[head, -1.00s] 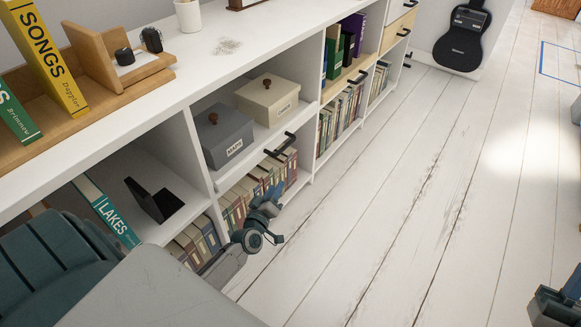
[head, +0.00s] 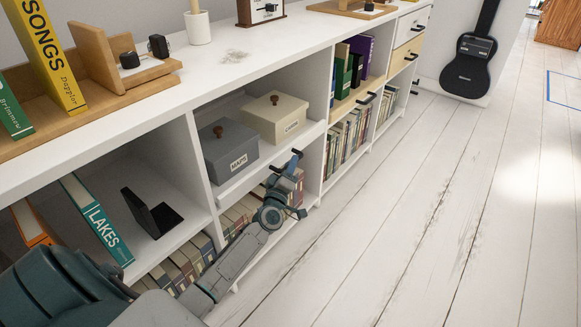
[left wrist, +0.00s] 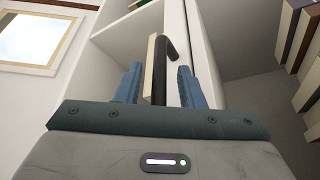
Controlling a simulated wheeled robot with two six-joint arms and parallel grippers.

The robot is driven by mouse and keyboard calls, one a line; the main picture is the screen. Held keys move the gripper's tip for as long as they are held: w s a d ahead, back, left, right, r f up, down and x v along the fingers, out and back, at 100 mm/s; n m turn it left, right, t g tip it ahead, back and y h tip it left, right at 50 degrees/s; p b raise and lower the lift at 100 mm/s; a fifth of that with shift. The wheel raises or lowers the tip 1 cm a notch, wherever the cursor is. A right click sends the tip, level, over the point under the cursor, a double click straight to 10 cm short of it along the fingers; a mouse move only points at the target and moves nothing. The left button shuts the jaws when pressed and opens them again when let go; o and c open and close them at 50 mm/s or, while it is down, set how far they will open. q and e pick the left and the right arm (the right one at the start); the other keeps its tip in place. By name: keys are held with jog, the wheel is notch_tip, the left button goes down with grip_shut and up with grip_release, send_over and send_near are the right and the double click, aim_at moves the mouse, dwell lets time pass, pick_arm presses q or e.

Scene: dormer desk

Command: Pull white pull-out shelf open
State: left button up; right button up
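The white pull-out shelf (head: 236,184) sits in the middle bay of the low white bookcase. It carries a grey box (head: 230,152) and a cream box (head: 275,117). Its black bar handle, on the shelf's front, is mostly hidden by my left gripper (head: 290,168) in the head view. In the left wrist view the black handle (left wrist: 159,75) stands between the two blue fingers of the left gripper (left wrist: 160,85). The fingers are apart, with visible gaps to the handle on both sides. My right gripper is not in view.
Books stand in the bays below and beside the shelf. More black handles (head: 367,98) stick out farther along the bookcase. A black bookend (head: 151,213) stands in the near bay. The whitewashed plank floor (head: 400,200) to the right is clear.

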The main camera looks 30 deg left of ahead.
pick_arm(q)
jog(key=shift+w+a+r, duration=0.1)
jog(key=shift+w+a, duration=0.05)
jog(key=shift+w, duration=0.4)
grip_shut()
